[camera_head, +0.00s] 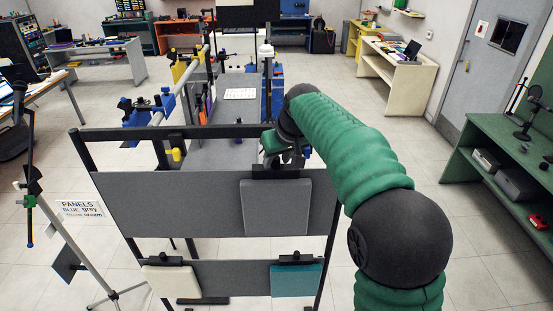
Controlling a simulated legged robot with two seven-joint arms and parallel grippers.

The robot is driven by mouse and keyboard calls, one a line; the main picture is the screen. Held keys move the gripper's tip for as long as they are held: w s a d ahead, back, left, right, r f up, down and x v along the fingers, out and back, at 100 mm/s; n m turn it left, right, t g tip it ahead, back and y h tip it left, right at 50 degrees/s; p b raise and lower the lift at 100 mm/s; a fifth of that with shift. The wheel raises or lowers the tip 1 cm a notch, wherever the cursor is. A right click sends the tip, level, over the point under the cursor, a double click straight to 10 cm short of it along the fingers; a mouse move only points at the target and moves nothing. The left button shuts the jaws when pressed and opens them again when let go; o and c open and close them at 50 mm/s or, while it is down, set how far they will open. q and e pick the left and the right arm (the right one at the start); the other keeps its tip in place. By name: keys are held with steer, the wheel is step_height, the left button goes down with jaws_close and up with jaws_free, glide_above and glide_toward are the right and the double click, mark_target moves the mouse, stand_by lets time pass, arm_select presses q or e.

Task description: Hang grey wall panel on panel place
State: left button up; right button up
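A light grey panel (275,208) is at the upper right of the dark rack board (165,200), flat against it, below a black clip or holder (275,172). My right gripper (276,158) is at the rack's top rail, just above the grey panel's top edge. Its fingers are dark, small and partly hidden by the arm and the rail, so I cannot tell whether they are open, shut or touching the panel or holder. My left gripper is out of view.
A cream panel (172,282) and a teal panel (297,280) hang on the lower board. A sign (80,208) listing panel colours stands left of the rack on a tripod. Blue and yellow fixtures stand behind the rack. A green bench (500,150) is at right, with clear floor before it.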

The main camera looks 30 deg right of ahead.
steer(key=shift+o, duration=0.5)
steer(key=shift+w+a, duration=0.1)
steer(key=shift+a, duration=0.15)
steer(key=b+v, duration=0.1)
steer(key=v, duration=1.6)
steer(key=a+f+g+b, duration=0.15)
steer(key=a+f, duration=0.25)
steer(key=f, duration=0.8)
steer(key=a+f+b, duration=0.2)
steer(key=a+f, duration=0.1)
steer(key=f, duration=0.9)
steer(key=s+a+f+n+g, duration=0.1)
steer(key=s+a+f, duration=0.3)
steer(key=s+f, duration=0.3)
steer(key=s+a+f+g+y+b, duration=0.1)
steer(key=s+a+f, duration=0.2)
steer(key=s+f, duration=0.4)
step_height(320, 180, down, 6)
steer(key=shift+s+a+f+n, duration=0.15)
steer(key=shift+s+a+n, duration=0.15)
steer(key=shift+a+n, duration=0.1)
steer(key=shift+w, duration=0.1)
